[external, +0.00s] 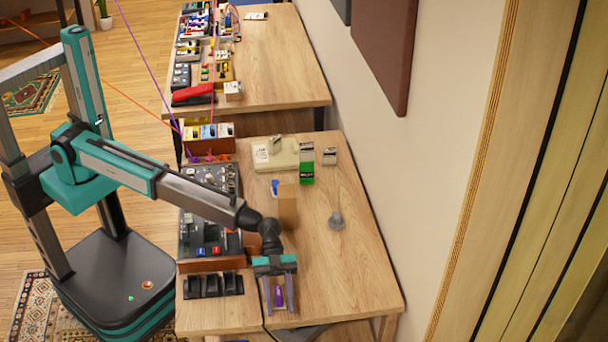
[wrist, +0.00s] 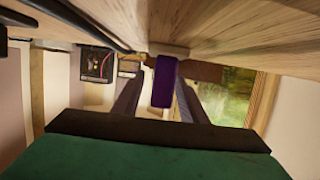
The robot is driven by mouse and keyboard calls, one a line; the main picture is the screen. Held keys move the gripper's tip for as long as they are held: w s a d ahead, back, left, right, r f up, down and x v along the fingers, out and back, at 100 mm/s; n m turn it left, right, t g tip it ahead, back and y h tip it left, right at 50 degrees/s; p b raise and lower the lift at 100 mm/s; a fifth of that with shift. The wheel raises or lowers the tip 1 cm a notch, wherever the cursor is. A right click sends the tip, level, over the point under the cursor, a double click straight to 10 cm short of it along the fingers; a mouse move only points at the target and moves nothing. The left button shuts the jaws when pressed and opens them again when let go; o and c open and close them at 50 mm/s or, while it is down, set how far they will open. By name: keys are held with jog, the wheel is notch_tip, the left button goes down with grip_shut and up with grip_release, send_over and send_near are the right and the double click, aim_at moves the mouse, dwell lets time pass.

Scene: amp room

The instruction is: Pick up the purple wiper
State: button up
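The purple wiper (external: 278,296) lies near the front edge of the near wooden table (external: 340,280). In the wrist view, its purple part (wrist: 164,82) stands in the middle, between my fingers. My gripper (external: 278,298) is low over the table, with its two fingers on either side of the wiper. In the wrist view, my gripper (wrist: 160,95) has its fingers apart, with a gap beside the purple part. Part of the wiper is hard to make out between the fingers.
A row of black pedals (external: 213,285) and an electronic unit (external: 210,240) lie to the left. The table's right side is mostly clear, beside the wall.

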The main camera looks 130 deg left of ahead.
grip_shut()
jog(key=shift+r, duration=0.1)
notch_tip(320, 180, up, 10)
jog(key=b, duration=0.1)
dwell(0.7)
dwell(0.4)
